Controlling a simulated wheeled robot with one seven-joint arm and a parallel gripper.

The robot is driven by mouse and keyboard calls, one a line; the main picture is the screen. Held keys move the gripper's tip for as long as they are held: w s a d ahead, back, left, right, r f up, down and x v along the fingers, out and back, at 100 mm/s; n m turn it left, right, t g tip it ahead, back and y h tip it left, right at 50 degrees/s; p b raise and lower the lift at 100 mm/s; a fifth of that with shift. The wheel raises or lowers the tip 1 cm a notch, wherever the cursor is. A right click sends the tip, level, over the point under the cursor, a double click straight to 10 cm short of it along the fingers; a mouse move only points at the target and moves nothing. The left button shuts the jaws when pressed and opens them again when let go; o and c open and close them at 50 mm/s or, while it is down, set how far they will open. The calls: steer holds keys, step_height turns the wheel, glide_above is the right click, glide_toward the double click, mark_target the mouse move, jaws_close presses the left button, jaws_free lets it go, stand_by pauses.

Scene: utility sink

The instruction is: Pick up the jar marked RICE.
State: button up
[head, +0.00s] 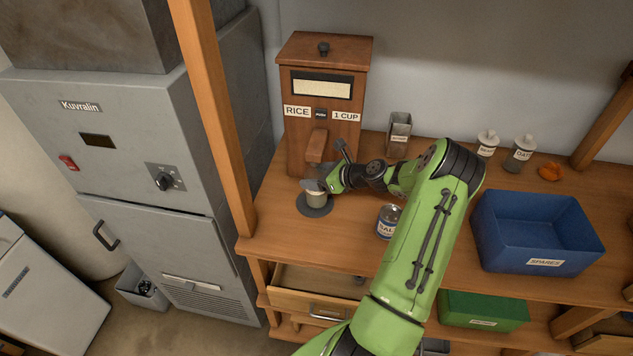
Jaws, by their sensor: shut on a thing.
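A small pale jar or cup (316,200) stands upright on a dark round pad (305,210) at the left of the wooden counter. My gripper (321,187) is at its upper part and shut on it, reaching in from the right. No label on this jar can be read from here. The word RICE shows on the front of a wooden dispenser (310,150), beside a sign reading 1 CUP. The fingers are small and partly hidden by the wrist.
A can marked SALT (388,221) stands close to my arm. Two lidded jars (487,146) (523,154) and an orange item (549,172) stand at the back right. A metal container (399,135) is behind my arm. A blue SPARES bin (540,235) takes up the right. A drawer (316,293) stands open below.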

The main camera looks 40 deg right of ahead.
steer(key=r, duration=0.2)
steer(key=shift+s+a+r, duration=0.25)
steer(key=shift+a+r, duration=0.05)
steer(key=shift+a, duration=0.05)
steer(key=s+a+b, duration=0.2)
steer(key=s+a, duration=0.8)
steer(key=a, duration=0.3)
steer(key=shift+s+a, duration=0.25)
steer(key=shift+a, duration=0.05)
